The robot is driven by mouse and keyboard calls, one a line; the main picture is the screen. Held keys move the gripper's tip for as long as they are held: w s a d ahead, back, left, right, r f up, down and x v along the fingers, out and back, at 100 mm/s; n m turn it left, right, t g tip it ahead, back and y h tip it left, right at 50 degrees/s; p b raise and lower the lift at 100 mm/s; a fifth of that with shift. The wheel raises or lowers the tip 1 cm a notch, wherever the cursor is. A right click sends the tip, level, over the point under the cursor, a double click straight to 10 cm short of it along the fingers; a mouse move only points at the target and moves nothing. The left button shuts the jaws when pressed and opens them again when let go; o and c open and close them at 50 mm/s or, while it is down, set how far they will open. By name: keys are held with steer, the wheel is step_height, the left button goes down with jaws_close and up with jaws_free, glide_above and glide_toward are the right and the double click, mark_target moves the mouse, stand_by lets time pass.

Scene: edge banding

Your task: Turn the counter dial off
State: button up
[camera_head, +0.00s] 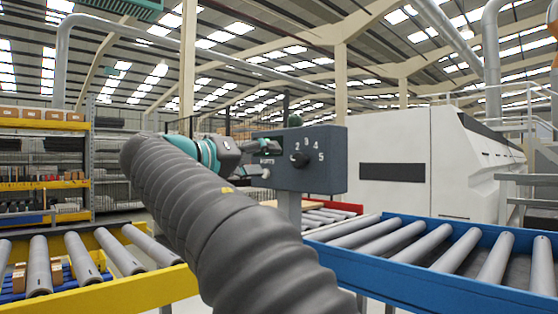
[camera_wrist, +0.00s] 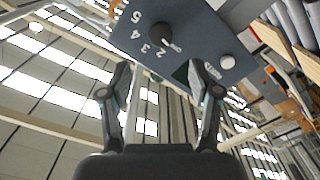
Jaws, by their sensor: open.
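The counter is a dark grey box (camera_head: 328,174) on a post, right of centre in the head view. Its black round dial (camera_head: 299,159) has white numbers 2 to 5 around it. In the wrist view the dial (camera_wrist: 154,36) is upside down near the top, with a pointer slanting to the lower right. I cannot read which mark it points at. My gripper (camera_head: 262,152) is at the box's left part and partly covers its face. In the wrist view my gripper (camera_wrist: 160,68) is open and empty, its fingertips below the dial and apart from it.
A white knob (camera_wrist: 227,62) sits on the box face beside the right finger. A blue-framed roller conveyor (camera_head: 410,262) lies at right, a yellow-framed one (camera_head: 105,292) at left. A white machine (camera_head: 405,165) and stocked shelves (camera_head: 45,165) stand behind.

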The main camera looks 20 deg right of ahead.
steer(key=shift+v, duration=1.15)
steer(key=w+a+f+n+t+y, duration=0.1)
steer(key=w+a+f+n+y, duration=0.15)
steer(key=f, duration=0.35)
steer(key=w+a+f+n+t+y, duration=0.1)
steer(key=w+f+n+y, duration=0.15)
steer(key=f+n, duration=0.2)
steer(key=s+a+f+n+g+y, duration=0.1)
steer(key=s+f+y, duration=0.15)
steer(key=f, duration=0.55)
steer(key=s+a+f+n+y, duration=0.1)
steer(key=f+n+y, duration=0.15)
steer(key=f, duration=0.55)
steer(key=s+f+m+y, duration=0.2)
steer(key=s+f+y, duration=0.1)
steer(key=s+f, duration=0.6)
steer(key=s+f+m+g+y, duration=0.1)
steer(key=s+f+y, duration=0.3)
steer(key=s+f, duration=0.5)
steer(key=shift+s+d+f+m+g, duration=0.4)
steer(key=shift+s+m, duration=0.45)
steer(key=shift+s, duration=2.85)
